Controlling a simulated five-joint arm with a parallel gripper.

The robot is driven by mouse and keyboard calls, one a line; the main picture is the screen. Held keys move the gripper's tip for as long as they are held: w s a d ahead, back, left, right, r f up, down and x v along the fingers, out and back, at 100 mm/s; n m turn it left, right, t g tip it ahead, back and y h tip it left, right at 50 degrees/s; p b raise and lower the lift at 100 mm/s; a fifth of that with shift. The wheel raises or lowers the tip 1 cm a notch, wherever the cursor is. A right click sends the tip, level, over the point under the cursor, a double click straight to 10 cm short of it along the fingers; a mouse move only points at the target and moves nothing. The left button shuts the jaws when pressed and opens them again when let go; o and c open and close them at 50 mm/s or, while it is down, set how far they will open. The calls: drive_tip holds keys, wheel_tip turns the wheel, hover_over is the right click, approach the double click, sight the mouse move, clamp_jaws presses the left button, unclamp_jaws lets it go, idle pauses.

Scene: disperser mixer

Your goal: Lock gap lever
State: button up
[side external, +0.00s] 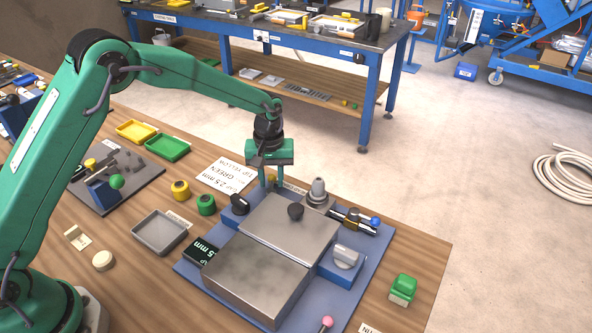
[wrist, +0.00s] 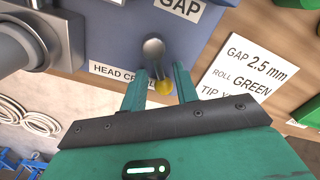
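A small lever (wrist: 153,48) with a grey metal pivot and a yellow ball tip (wrist: 164,88) shows in the wrist view. It sits on the blue base plate (wrist: 108,35) between a "GAP" label and a partly hidden "HEAD" label; I cannot tell which label belongs to it. My gripper (wrist: 162,70) is open, its two green fingers either side of the yellow tip with space around it. In the side view my gripper (side external: 273,186) points down at the far edge of the blue machine (side external: 352,278), and the lever is mostly hidden there.
A dark display (side external: 202,250) reading "5 mm" and a black knob (side external: 240,204) stand at the machine's left. A grey post (side external: 318,192) stands right of my gripper. A paper card (wrist: 250,75) reads "GAP 2.5 mm", "ROLL GREEN". Metal covers (side external: 258,278) fill the machine's middle.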

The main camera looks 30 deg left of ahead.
sight(261, 192)
drive_tip(key=shift+f, duration=0.25)
clamp_jaws()
drive_tip(key=shift+a+n, duration=0.1)
drive_tip(key=shift+n, duration=0.3)
drive_tip(key=shift+s+a+n, duration=0.15)
drive_tip(key=shift+a+n, duration=0.1)
drive_tip(key=shift+n, duration=0.65)
drive_tip(key=n, duration=0.3)
drive_tip(key=shift+s+a, duration=0.3)
drive_tip(key=shift+s, duration=0.05)
drive_tip(key=n, duration=0.3)
drive_tip(key=s+n, duration=0.1)
drive_tip(key=n, duration=0.2)
drive_tip(key=shift+s+a+r, duration=0.1)
drive_tip(key=shift+s+a, duration=0.1)
